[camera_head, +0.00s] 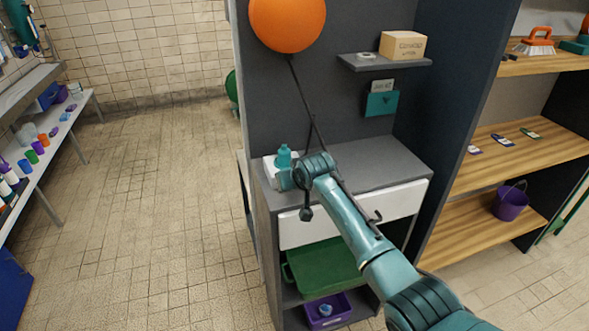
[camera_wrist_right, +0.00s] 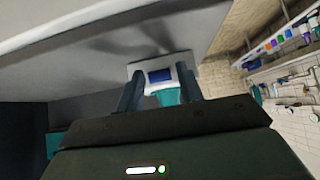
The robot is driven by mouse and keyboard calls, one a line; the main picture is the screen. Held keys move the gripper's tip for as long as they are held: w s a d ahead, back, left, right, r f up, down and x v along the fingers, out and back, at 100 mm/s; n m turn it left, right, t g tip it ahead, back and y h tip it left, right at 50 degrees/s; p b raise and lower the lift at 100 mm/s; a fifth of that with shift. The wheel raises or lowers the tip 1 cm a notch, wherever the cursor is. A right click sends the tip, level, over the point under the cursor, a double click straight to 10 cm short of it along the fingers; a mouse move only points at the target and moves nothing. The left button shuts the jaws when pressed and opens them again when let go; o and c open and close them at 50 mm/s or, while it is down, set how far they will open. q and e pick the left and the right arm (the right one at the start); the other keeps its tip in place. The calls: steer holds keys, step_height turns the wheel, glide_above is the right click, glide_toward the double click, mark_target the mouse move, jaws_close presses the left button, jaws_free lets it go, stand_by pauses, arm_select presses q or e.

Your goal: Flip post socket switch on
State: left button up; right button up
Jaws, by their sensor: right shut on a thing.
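A small white box with a dark blue face (camera_wrist_right: 160,75) shows just beyond the fingers in the right wrist view. It may be the post socket; I cannot make out the state of a switch on it. My right gripper (camera_wrist_right: 159,84) has its two fingers apart, with a small teal thing (camera_wrist_right: 170,97) between them, which it appears to be shut on. In the head view, my right arm reaches over the grey counter (camera_head: 375,163), and its fingertips are hidden at the left end. A teal bottle-like thing (camera_head: 285,155) shows there. My left gripper is not in view.
An orange ball (camera_head: 288,20) on a dark rod hangs above the counter. A small shelf (camera_head: 385,63) holds a cardboard box (camera_head: 403,45). Wooden shelves (camera_head: 530,145) stand on the right. A bench with cups (camera_head: 45,150) is at the left. The tiled floor between is clear.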

steer(key=shift+w+a+r+g+h, duration=0.1)
steer(key=shift+r+g+h, duration=0.05)
steer(key=shift+g, duration=0.4)
steer(key=shift+w+r+g+h, duration=0.1)
steer(key=shift+g+h, duration=0.05)
steer(key=shift+g, duration=0.4)
steer(key=o, duration=1)
steer(key=shift+r, duration=0.1)
steer(key=v, duration=1.3)
steer(key=shift+w+a+r, duration=0.1)
steer(key=shift+r, duration=0.05)
